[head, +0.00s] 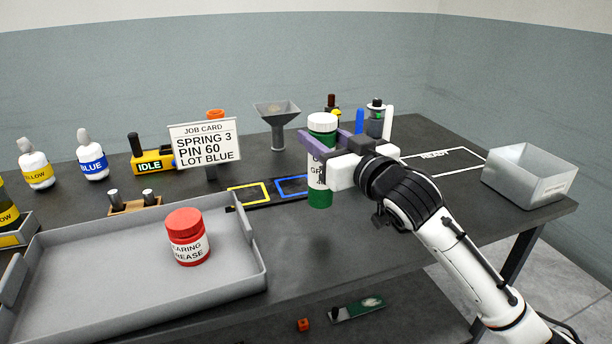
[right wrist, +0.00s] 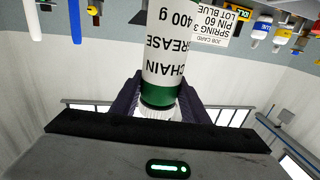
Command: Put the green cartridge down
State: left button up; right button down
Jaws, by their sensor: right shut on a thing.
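The green cartridge (head: 320,194) is a white cylinder with a green lower band, a white cap and a "GREASE" label. My right gripper (head: 325,149) is shut on its upper part, with purple fingers on either side. It stands upright over the dark table near the yellow and blue outlined squares. I cannot tell whether its base touches the table. In the right wrist view the cartridge (right wrist: 170,45) appears upside down between the fingers (right wrist: 160,102), its label reading "CHAIN GREASE 400 g". My left gripper is not in view.
A grey tray (head: 110,309) with a red grease jar (head: 187,237) is at front left. A job card (head: 205,143), a funnel stand (head: 278,112) and several bottles stand behind. A marked "READY" area (head: 455,157) lies bare to the right, beside a metal bin (head: 530,176).

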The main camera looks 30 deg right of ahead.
jog(key=shift+f+b, duration=0.45)
jog(key=shift+f, duration=2.8)
jog(key=c, duration=1)
grip_release()
jog(key=shift+f, duration=0.1)
jog(key=shift+s, duration=0.35)
jog(key=s, duration=0.7)
jog(key=s+a, duration=0.1)
jog(key=s, duration=0.3)
jog(key=shift+s, duration=0.1)
